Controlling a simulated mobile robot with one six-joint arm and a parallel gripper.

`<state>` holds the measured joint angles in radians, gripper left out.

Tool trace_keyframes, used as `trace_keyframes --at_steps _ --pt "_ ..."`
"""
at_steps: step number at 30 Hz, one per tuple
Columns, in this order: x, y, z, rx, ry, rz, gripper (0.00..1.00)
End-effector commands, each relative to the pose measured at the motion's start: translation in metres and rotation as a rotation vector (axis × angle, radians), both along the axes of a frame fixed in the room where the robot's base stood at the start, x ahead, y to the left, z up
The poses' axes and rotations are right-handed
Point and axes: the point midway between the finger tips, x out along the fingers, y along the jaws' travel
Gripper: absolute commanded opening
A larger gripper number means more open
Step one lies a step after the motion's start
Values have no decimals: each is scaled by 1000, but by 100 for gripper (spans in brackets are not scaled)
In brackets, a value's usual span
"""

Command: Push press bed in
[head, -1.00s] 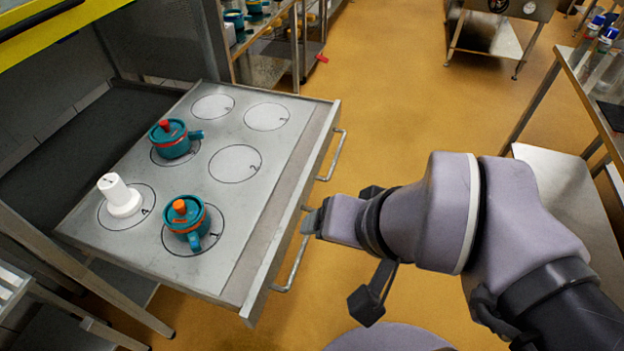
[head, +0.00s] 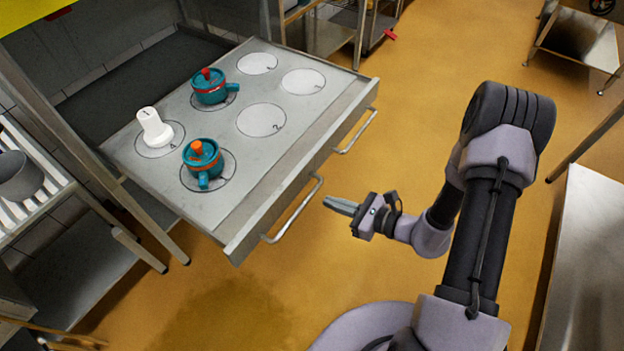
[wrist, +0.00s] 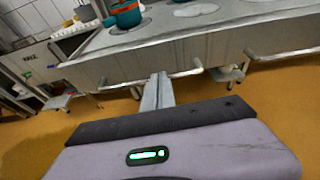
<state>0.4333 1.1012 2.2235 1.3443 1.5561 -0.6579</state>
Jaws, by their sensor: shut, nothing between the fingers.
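The press bed (head: 225,138) is a grey metal drawer-like slab, standing out from under the press at the upper left of the head view. It has marked circles on top and two bar handles on its front, a near handle (head: 297,212) and a far handle (head: 357,132). Its front face (wrist: 225,48) also shows in the wrist view. My gripper (head: 328,203) is shut and empty, in front of the bed, beside the near handle and apart from it in the head view. In the wrist view the closed fingers (wrist: 160,80) point at the front; contact cannot be told.
On the bed stand two teal moulds with orange-red trim, one farther back (head: 211,88) and one nearer (head: 203,160), and a tilted white cylinder (head: 154,128). Three marked circles are empty. A rack with a grey pot (head: 20,176) stands left. Yellow floor is open to the right.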

Motion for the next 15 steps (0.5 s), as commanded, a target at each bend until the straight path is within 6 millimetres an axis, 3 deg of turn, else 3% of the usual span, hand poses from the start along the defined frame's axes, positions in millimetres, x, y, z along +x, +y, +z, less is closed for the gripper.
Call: trace_keyframes --at_steps 5,15 --pt "8 9 -14 5 12 -22 0" --pt "44 61 -33 5 12 -18 0"
